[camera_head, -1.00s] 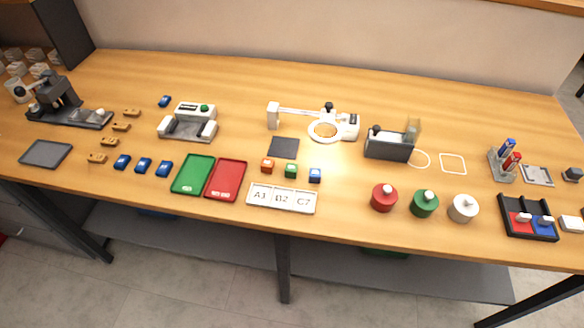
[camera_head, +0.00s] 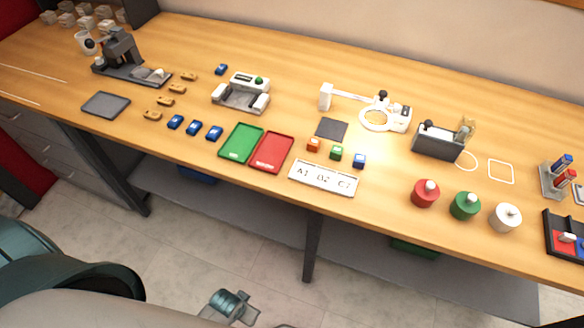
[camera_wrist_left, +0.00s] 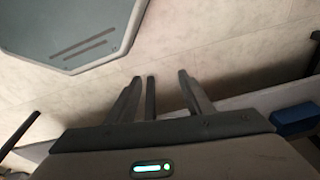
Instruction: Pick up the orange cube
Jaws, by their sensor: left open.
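The orange cube (camera_head: 314,145) sits on the wooden table in the head view, just below a dark square pad (camera_head: 331,129). It is the leftmost of three small cubes, beside a green cube (camera_head: 336,153) and a blue cube (camera_head: 359,160). My left arm enters the head view at the lower left, in front of the table and well away from the cube. In the left wrist view my left gripper (camera_wrist_left: 165,78) is open, with nothing between its fingers and pale floor beyond them. The orange cube does not show there. My right gripper is not in view.
A green tray (camera_head: 241,144) and a red tray (camera_head: 272,152) lie left of the cubes. A white label plate (camera_head: 323,178) lies in front of them. A ring-shaped white device (camera_head: 377,119) stands behind. A blue bin (camera_wrist_left: 294,119) shows in the wrist view.

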